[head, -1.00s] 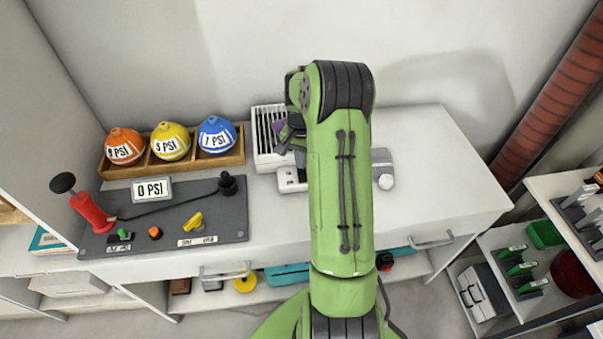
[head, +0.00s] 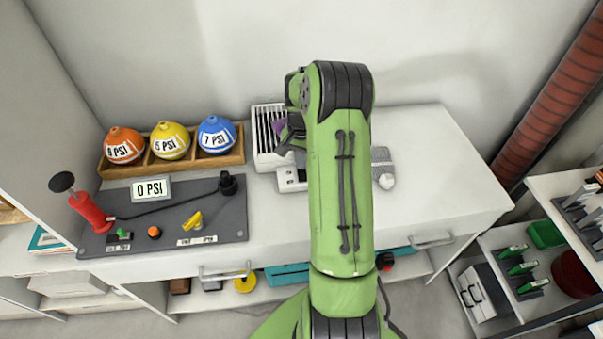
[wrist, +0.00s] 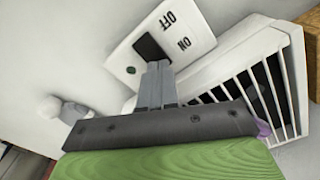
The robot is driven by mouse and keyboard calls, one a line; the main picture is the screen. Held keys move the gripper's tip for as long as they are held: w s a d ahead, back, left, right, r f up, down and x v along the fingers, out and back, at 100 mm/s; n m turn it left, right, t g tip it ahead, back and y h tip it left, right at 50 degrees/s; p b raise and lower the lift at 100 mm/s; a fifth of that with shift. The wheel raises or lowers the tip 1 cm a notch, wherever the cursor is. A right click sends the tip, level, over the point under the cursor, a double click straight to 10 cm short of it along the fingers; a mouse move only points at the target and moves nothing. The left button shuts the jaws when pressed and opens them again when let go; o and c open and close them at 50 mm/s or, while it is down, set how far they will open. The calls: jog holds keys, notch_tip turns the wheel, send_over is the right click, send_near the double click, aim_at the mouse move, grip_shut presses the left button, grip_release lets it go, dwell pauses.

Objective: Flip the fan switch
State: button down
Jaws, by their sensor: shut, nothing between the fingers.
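The fan is a white slatted box (head: 265,150) on the bench top, and its dark grille also fills the right of the wrist view (wrist: 265,85). A white switch panel (wrist: 185,25) marked OFF and ON stands beside the grille, with a dark switch (wrist: 150,47) and a small green dot. My gripper (wrist: 158,66) is shut and empty, its fingertips at the lower edge of the dark switch. Whether they touch it I cannot tell. In the head view my green arm hides most of the panel (head: 288,181) and the gripper.
A grey pump board (head: 165,225) with a red handle and a 0 PSI sign lies at the left. Behind it a wooden tray (head: 115,172) holds orange, yellow and blue balls. A grey item with a white knob (head: 386,181) sits right of my arm. The bench's right end is clear.

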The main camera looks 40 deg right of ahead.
jog(key=shift+f+b, duration=0.45)
jog(key=shift+f, duration=0.25)
jog(key=shift+r, duration=0.1)
notch_tip(320, 180, up, 7)
jog(key=p, duration=0.5)
jog(key=shift+p, duration=0.4)
